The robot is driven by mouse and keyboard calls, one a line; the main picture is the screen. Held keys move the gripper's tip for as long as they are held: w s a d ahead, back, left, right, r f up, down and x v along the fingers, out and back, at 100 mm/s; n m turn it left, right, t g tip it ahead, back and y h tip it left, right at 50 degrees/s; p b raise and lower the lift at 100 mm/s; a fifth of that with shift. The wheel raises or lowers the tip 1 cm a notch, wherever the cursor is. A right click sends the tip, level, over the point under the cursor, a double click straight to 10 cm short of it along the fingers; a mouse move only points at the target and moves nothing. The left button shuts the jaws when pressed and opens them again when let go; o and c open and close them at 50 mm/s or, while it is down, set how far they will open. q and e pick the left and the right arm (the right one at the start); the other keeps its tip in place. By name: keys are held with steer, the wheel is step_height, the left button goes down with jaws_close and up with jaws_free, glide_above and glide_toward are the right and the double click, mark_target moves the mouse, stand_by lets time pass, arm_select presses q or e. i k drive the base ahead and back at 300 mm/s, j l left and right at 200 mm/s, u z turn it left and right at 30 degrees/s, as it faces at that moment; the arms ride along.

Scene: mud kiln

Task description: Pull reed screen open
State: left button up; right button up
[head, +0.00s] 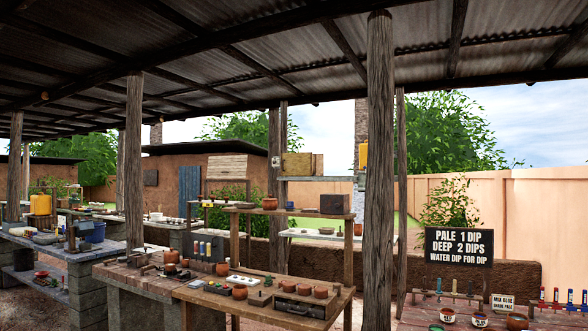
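I cannot make out a reed screen for certain. A pale panel with horizontal slats (228,167) stands in the middle distance, left of a wooden post; it is too small to tell whether it is made of reed. Neither of my grippers shows in the head view.
A workbench with pots and blocks (160,285) stands ahead, with a stone-legged table (72,262) at left. A thick post (379,180) rises right of centre. A black dipping sign (458,247) stands above a table with glaze bowls at lower right. A hut with a blue door (189,186) is behind.

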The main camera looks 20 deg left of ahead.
mark_target(295, 164)
steer(key=i+j+u, duration=0.3)
steer(key=i+u, duration=0.25)
steer(key=i+j+u, duration=0.3)
steer(key=i+u, duration=0.15)
steer(key=i+j+u, duration=0.1)
steer(key=i+u, duration=0.3)
steer(key=i, duration=0.15)
steer(key=i+u, duration=0.45)
steer(key=i+l+u, duration=0.4)
steer(key=i, duration=0.2)
steer(key=i+j+u, duration=0.15)
steer(key=i, duration=0.7)
steer(key=i+j+u, duration=0.2)
steer(key=i, duration=0.7)
steer(key=i+l, duration=0.15)
steer(key=i, duration=0.75)
steer(key=i+l, duration=0.15)
steer(key=i, duration=0.7)
steer(key=i+l+u, duration=0.1)
steer(key=i+u, duration=0.25)
steer(key=i, duration=6.55)
